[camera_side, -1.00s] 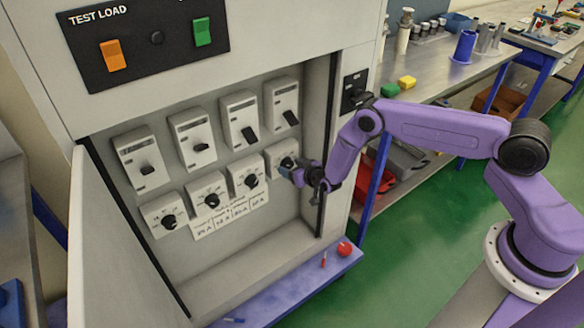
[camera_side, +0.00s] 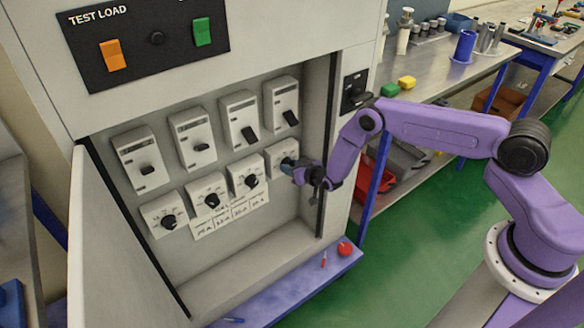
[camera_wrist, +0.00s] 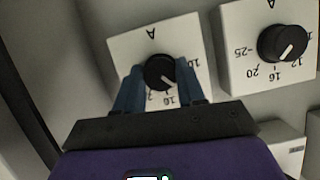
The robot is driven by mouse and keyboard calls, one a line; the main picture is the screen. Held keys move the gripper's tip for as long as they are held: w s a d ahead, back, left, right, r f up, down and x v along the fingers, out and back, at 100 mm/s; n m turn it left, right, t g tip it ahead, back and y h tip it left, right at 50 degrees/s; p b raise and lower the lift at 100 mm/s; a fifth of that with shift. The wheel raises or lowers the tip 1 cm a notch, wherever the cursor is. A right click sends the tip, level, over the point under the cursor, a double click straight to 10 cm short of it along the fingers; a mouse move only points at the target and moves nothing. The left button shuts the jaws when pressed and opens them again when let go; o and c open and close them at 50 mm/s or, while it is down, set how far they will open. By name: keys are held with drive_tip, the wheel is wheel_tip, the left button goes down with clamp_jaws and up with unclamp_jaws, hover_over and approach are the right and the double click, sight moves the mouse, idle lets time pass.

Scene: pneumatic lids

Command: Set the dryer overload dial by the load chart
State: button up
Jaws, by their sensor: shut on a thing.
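The dial in my gripper is the lower-row rightmost one, a black knob on a white block (camera_side: 277,154). In the wrist view the black knob (camera_wrist: 159,70) shows a pale pointer mark aimed toward the lower right, with upside-down numbers around it. My gripper (camera_side: 290,166) has its blue fingers (camera_wrist: 160,88) on both sides of this knob and is shut on it. A paper chart strip (camera_side: 228,215) hangs below the lower dials; its figures are too small to read surely. Three other dials sit to the left, including the neighbouring one (camera_side: 251,181).
Several switch blocks with black levers, such as one (camera_side: 286,100), sit above the dials. The open cabinet door (camera_side: 105,250) stands at the left. The cabinet side wall (camera_side: 316,140) is close beside my gripper. A rotary switch (camera_side: 355,97) is on the right frame.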

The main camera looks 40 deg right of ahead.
drive_tip(key=shift+d+m+t+y, duration=0.15)
drive_tip(key=shift+m+y, duration=0.75)
drive_tip(key=shift+m, duration=0.45)
drive_tip(key=shift+d+m+t+y, duration=0.15)
drive_tip(key=shift+m+y, duration=0.75)
drive_tip(key=shift+m, duration=0.45)
drive_tip(key=shift+a, duration=0.1)
drive_tip(key=o, duration=1)
drive_tip(key=shift+o, duration=0.2)
drive_tip(key=shift+s, duration=0.1)
drive_tip(key=v, duration=1.7)
drive_tip(key=shift+s+f, duration=0.1)
